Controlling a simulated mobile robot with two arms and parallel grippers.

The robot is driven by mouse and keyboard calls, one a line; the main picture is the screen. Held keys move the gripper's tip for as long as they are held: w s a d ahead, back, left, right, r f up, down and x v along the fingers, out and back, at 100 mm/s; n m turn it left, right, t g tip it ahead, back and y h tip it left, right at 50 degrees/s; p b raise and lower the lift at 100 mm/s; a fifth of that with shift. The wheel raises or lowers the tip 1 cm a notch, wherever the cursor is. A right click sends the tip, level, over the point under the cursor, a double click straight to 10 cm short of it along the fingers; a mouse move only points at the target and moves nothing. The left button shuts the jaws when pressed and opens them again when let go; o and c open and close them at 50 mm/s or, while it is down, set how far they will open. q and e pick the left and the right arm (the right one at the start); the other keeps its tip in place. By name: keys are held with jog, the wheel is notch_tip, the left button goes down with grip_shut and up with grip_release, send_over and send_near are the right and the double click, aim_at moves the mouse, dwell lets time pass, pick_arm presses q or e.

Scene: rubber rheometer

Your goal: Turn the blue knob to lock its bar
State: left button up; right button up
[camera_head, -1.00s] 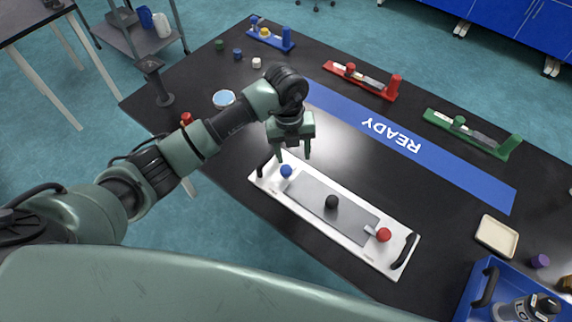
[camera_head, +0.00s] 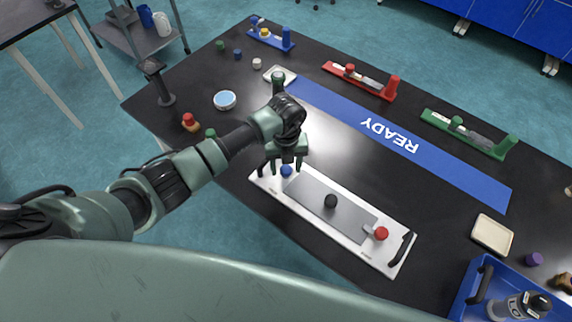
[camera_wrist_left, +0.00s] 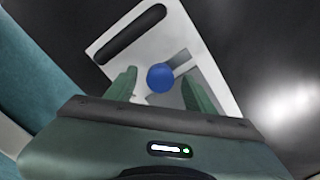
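The blue knob (camera_head: 286,171) stands near the left end of the white plate (camera_head: 335,232). My left gripper (camera_head: 285,167) is over it, fingers pointing down. In the left wrist view the blue knob (camera_wrist_left: 160,77) lies between the tips of the two open green fingers (camera_wrist_left: 160,85), with a visible gap on its left side; contact on the right cannot be told. A short grey bar (camera_wrist_left: 181,58) reaches from the knob toward the upper right there. My right gripper is not in view.
The plate also carries a grey panel, a black knob (camera_head: 331,201), a red knob (camera_head: 381,233) and a black handle (camera_head: 402,249). Red (camera_head: 360,80) and green (camera_head: 470,135) fixtures stand behind. A blue crate (camera_head: 462,300) and a cream tray (camera_head: 492,235) are at right.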

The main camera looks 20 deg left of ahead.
pick_arm(q)
grip_shut()
jog(key=m+b, duration=0.2)
jog(key=m, duration=0.1)
jog(key=m+b, duration=0.3)
jog(key=shift+w+f, duration=0.15)
jog(key=shift+f, duration=0.05)
jog(key=m+b, duration=0.9)
jog(key=shift+b, duration=0.4)
jog(key=m+b, duration=0.3)
jog(key=shift+r, duration=0.3)
